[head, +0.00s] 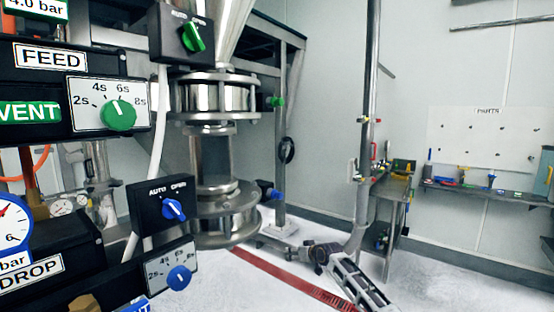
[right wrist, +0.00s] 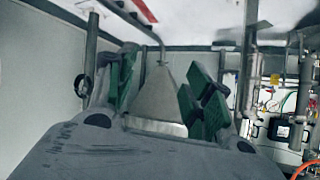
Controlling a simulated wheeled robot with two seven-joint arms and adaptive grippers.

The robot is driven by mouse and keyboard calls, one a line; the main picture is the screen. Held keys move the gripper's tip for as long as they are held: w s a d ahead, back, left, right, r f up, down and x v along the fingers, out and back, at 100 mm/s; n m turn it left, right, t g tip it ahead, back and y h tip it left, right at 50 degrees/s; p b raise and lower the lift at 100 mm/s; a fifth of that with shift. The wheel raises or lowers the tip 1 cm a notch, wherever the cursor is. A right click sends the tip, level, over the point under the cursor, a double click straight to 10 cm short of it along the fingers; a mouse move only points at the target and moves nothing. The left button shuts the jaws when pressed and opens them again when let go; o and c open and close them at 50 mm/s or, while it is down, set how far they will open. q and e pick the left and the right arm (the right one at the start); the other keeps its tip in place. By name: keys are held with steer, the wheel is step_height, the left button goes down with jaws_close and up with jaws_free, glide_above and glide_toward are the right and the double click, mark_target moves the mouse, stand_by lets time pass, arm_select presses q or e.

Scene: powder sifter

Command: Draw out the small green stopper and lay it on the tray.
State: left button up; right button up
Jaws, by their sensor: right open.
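A small green stopper (head: 277,101) sticks out from the right side of the upper metal pipe section, just below the hopper cone. My right gripper (right wrist: 160,78) is open and empty, with green-padded fingers spread apart in the right wrist view. A metal cone (right wrist: 161,95) shows between and beyond the fingers; nothing is held. I cannot make out the stopper in the right wrist view. I cannot clearly identify the tray. My left gripper is out of view.
A blue-ended fitting (head: 272,194) sticks out of the lower pipe section. Control boxes with a green knob (head: 118,115) and a blue knob (head: 179,278) crowd the left. A thin upright post (head: 368,110) stands at centre right. A bench (head: 500,194) with small coloured parts lines the right wall.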

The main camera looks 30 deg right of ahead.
step_height(320, 180, up, 36)
steer(key=s+a+n+t+y, duration=0.2)
steer(key=a+t+y, duration=0.1)
steer(key=t, duration=0.1)
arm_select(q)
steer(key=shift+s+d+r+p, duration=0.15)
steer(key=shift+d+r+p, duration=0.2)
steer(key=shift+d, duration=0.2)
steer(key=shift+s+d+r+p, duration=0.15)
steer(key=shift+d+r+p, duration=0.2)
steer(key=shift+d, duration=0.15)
arm_select(e)
steer(key=s+a+r+n+y, duration=0.1)
steer(key=s+a+r, duration=0.1)
steer(key=s+r, duration=0.3)
steer(key=s+a+r+n+y, duration=0.1)
steer(key=s+a+r+n, duration=0.1)
steer(key=s+r, duration=0.4)
steer(key=s+a+r+n+y, duration=0.1)
steer(key=s+a+r, duration=0.2)
steer(key=r, duration=1.1)
steer(key=shift+s+a+n+t+y, duration=0.2)
steer(key=shift+s+n+t+y, duration=0.15)
steer(key=shift+s, duration=0.9)
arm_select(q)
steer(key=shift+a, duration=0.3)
arm_select(e)
steer(key=shift+r, duration=0.1)
